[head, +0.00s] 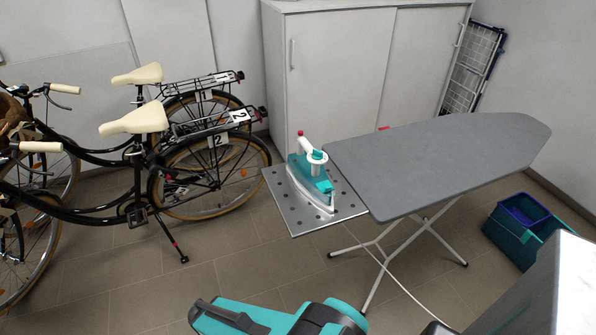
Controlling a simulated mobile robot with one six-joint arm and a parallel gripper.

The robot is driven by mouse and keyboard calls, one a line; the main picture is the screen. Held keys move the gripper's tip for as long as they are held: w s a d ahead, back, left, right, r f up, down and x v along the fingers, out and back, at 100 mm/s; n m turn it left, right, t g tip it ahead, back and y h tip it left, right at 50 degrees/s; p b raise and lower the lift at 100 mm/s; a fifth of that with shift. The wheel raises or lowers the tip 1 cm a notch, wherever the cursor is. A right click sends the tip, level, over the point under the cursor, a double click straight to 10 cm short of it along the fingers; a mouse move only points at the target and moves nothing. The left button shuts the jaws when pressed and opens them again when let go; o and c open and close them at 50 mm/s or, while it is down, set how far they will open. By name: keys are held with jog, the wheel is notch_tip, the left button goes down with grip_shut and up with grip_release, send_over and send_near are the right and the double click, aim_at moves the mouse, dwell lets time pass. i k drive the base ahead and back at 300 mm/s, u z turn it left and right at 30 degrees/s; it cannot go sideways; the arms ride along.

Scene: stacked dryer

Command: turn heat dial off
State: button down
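No heat dial can be made out in the head view. The grey metal cabinet-like body (560,285) at the lower right edge may be part of the dryer, but only a corner of it shows and no controls are visible on it. My gripper (215,315), dark grey and teal, shows at the bottom edge, left of centre, partly cut off by the frame. It appears well apart from that grey body. Its fingertips are not clear enough to show whether it is open or shut, and nothing is seen in it.
A grey ironing board (440,160) on white legs carries a teal and white iron (315,178) on its perforated metal rest. Two black bicycles (140,120) stand left. A white cabinet (340,70) and folded rack (472,65) are behind. Teal bins (520,230) sit right. Tiled floor is clear centre-left.

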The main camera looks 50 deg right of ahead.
aim_at(318, 155)
jog(key=z, duration=0.8)
jog(key=k, duration=0.15)
jog(key=u, duration=2.5)
jog(key=k, duration=0.2)
jog(key=z, duration=3.25)
